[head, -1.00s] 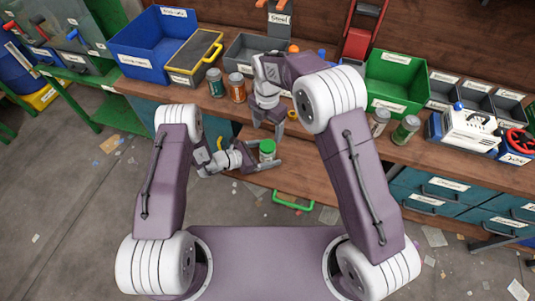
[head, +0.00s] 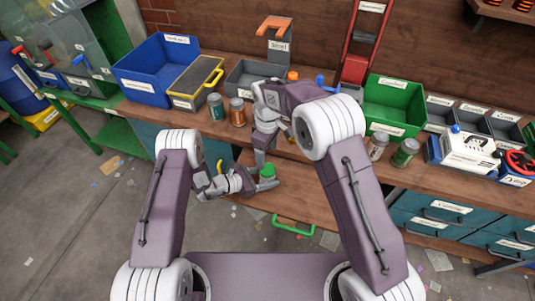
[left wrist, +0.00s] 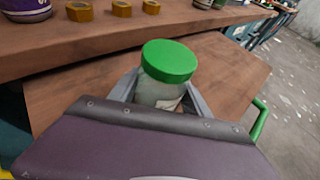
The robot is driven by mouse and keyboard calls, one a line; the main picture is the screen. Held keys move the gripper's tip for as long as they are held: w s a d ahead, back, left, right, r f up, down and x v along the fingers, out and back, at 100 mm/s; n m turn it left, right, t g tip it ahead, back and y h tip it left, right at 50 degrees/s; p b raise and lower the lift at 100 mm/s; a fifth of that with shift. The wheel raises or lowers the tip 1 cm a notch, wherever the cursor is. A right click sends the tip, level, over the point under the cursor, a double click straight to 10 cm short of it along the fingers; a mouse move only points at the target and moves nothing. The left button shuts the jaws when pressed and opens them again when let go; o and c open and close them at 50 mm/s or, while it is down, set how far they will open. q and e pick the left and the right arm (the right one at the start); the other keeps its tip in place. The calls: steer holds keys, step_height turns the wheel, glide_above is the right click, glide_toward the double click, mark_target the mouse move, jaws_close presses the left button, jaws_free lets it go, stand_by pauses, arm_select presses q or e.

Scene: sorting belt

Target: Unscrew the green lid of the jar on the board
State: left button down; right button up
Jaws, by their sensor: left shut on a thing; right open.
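The jar (left wrist: 158,95) is pale and see-through with a bright green lid (left wrist: 169,60), upright in the left wrist view. The lid sits on it. My left gripper (left wrist: 160,98) is shut on the jar body, one finger on each side, below the lid. In the head view the green lid (head: 267,171) shows at the left gripper (head: 262,183); the jar body is mostly hidden there. The jar is over the brown board (head: 310,197). My right gripper (head: 261,160) is open, pointing down just behind and left of the lid; its fingertips are small and partly hidden.
A green handle (head: 293,224) is on the board's front edge. Cans (head: 216,107) stand on the bench at left, and others (head: 405,153) at right. Blue (head: 150,75) and green (head: 395,103) bins line the back. Several yellow nuts (left wrist: 121,9) lie behind the jar.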

mark_target(267, 169)
steer(key=m, duration=0.6)
steer(key=shift+m, duration=0.4)
steer(key=m, duration=0.6)
steer(key=shift+m, duration=0.3)
steer(key=m, duration=1.1)
steer(key=shift+m, duration=0.3)
step_height(267, 169, down, 8)
steer(key=c, duration=1.5)
steer(key=shift+c, duration=0.2)
